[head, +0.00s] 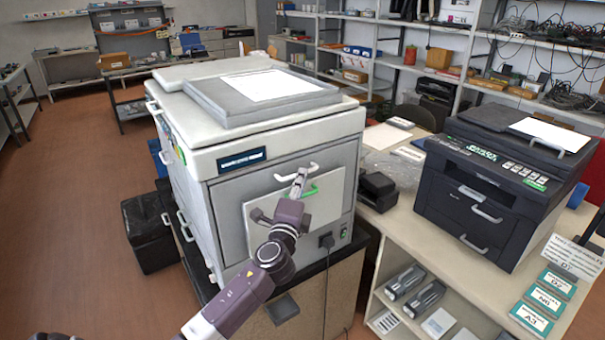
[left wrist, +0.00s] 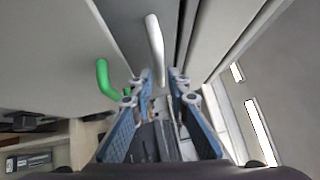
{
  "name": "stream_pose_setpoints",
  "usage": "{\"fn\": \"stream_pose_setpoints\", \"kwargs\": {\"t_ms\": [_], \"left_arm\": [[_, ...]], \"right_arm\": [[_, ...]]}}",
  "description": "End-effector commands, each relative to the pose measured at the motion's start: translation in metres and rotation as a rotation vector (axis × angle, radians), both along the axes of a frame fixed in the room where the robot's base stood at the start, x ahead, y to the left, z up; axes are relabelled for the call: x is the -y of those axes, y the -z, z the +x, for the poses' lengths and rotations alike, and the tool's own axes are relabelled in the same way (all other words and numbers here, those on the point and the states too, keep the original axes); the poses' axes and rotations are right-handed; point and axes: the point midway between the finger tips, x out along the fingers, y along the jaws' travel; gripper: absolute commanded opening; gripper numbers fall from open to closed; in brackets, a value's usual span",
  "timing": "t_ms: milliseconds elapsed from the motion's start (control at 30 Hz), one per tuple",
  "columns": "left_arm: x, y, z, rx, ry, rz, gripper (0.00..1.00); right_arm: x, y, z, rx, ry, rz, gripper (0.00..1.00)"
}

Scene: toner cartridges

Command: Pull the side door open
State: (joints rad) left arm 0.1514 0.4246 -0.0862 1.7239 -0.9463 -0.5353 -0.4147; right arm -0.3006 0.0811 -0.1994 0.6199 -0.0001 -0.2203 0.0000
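A large white and grey printer (head: 225,165) stands on a cabinet. The grey side (head: 232,190) facing me has a white handle (head: 310,169) near its top. Below it is a paler panel (head: 322,208) with a green handle (head: 312,190). The side looks closed. My left gripper (head: 299,177) is raised in front of the white handle. In the left wrist view its two blue fingers (left wrist: 160,83) are apart. The white handle (left wrist: 154,42) reaches down to the gap between the fingertips. Contact cannot be told. The green handle (left wrist: 104,78) is left of the fingers. My right gripper is not in view.
A dark printer (head: 500,185) stands on the pale bench (head: 425,245) to the right. A black box (head: 378,187) sits beside the large printer. A black bin (head: 148,232) is on the floor at left. A plug (head: 326,241) sits low on the printer's side.

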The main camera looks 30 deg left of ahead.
Motion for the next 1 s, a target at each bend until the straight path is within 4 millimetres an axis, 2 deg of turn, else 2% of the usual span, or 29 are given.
{"fn": "stream_pose_setpoints", "kwargs": {"t_ms": [200, 533, 700, 1000], "left_arm": [[-0.007, -0.003, 0.017, 0.000, 0.000, -0.001, 0.16], [-0.008, -0.002, 0.020, -0.001, 0.001, -0.001, 0.16], [-0.008, -0.002, 0.020, -0.001, 0.001, -0.001, 0.00], [-0.008, -0.001, 0.020, -0.002, 0.001, -0.002, 0.00]], "right_arm": [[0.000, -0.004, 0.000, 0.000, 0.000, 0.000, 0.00], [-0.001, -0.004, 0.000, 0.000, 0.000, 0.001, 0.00], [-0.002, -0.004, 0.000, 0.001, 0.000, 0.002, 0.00], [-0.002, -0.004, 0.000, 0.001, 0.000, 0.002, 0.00]]}}
